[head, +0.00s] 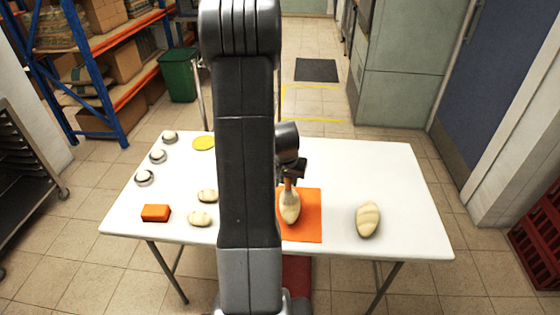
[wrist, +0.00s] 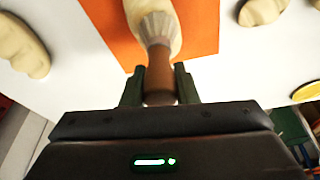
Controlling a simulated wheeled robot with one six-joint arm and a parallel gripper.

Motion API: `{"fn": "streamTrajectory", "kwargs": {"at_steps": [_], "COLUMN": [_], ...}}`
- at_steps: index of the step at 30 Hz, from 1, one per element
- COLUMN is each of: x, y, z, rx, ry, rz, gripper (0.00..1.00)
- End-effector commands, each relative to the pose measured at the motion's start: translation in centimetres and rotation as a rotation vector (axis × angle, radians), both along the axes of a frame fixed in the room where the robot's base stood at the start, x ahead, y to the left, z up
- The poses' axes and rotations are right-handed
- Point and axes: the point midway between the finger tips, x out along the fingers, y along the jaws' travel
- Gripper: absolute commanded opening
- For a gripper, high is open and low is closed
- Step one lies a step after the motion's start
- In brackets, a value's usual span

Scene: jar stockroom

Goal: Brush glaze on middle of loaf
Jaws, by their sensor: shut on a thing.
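A pale loaf (head: 290,211) lies on an orange mat (head: 311,226) right of my arm in the head view. My gripper (head: 291,176) is above the loaf's far end. In the wrist view my gripper (wrist: 159,92) is shut on the brown handle of a brush (wrist: 158,75). The brush's pale bristles (wrist: 158,28) reach over the loaf (wrist: 135,10) on the orange mat (wrist: 200,28); I cannot tell whether they touch it. My arm hides part of the table and the mat's left side.
Another scored loaf (head: 368,219) lies on the white table (head: 345,165) at right. Two small loaves (head: 200,218), an orange block (head: 156,213), several round jars (head: 158,156) and a yellow disc (head: 203,143) are at left. The far right of the table is clear.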

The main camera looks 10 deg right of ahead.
Motion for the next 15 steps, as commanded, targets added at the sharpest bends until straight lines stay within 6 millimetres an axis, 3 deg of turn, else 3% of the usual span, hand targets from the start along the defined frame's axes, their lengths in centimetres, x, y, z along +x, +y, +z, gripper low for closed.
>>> {"fn": "streamTrajectory", "kwargs": {"at_steps": [2, 4, 6, 15], "x": [0.1, 0.1, 0.2, 0.1], "y": [0.1, 0.0, 0.1, 0.1], "z": [-0.1, 0.7, 2.9, 5.4], "rx": [0.001, 0.0, 0.001, 0.002], "ry": [0.0, 0.001, -0.006, -0.001], "rz": [0.001, 0.001, 0.002, 0.005], "gripper": [0.04, 0.04, 0.04, 0.04]}}
